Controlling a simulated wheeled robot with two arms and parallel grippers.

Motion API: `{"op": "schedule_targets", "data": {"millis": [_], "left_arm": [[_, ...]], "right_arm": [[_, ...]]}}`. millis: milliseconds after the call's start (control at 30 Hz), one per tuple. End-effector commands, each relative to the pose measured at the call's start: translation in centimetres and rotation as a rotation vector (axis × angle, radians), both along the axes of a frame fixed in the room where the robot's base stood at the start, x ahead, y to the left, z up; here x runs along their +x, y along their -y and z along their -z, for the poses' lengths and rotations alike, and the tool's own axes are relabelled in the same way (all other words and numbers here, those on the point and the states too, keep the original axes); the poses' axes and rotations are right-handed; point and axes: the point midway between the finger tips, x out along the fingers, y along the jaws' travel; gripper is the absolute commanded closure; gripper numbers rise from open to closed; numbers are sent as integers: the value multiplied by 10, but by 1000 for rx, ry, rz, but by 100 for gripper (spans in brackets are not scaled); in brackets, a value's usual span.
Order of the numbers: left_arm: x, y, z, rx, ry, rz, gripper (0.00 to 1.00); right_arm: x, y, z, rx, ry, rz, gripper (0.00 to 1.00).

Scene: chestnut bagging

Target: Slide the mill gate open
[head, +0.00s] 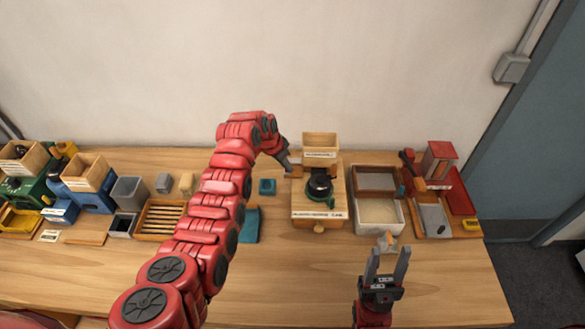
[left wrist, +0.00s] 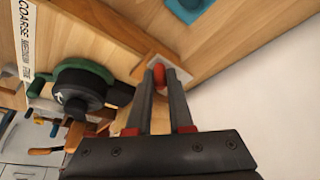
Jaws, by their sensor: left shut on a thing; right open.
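The mill (head: 318,196) stands at the middle of the table, with a wooden hopper (head: 320,142) above and a black and green grinder part (head: 319,188). My left gripper (head: 291,166) is at the mill's upper left side, below the hopper. In the left wrist view its fingers (left wrist: 160,78) are shut on a red knob (left wrist: 159,72). The knob sits by a pale grey plate (left wrist: 180,73) at a wooden piece of the mill, apparently the gate. How far the gate is out cannot be told.
A divided tray (head: 403,215) with a pale filling stands right of the mill. Further right are a red machine (head: 440,160) and a grey scoop-like pan (head: 432,218). Bins and a slatted crate (head: 160,202) stand left. The table front (head: 280,280) is clear.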

Motion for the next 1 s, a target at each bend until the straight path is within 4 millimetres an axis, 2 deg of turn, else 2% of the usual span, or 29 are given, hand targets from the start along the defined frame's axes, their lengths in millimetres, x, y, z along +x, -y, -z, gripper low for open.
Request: {"op": "schedule_targets", "data": {"millis": [33, 300, 333, 467, 500, 800, 1000], "left_arm": [[0, -3, 3, -1, 2, 0, 100], [0, -6, 0, 2, 0, -2, 100], [0, -6, 0, 2, 1, -2, 75], [0, -6, 0, 2, 1, -1, 52], [0, -5, 0, 2, 1, -1, 50], [0, -4, -1, 0, 2, 1, 50], [-3, -8, -13, -1, 5, 1, 50]], "right_arm": [[0, 0, 6, 0, 0, 0, 50], [0, 0, 4, 0, 0, 0, 50], [0, 0, 4, 0, 0, 0, 50], [0, 0, 4, 0, 0, 0, 50], [0, 0, 4, 0, 0, 0, 50], [0, 0, 4, 0, 0, 0, 50], [0, 0, 12, 0, 0, 0, 50]]}}
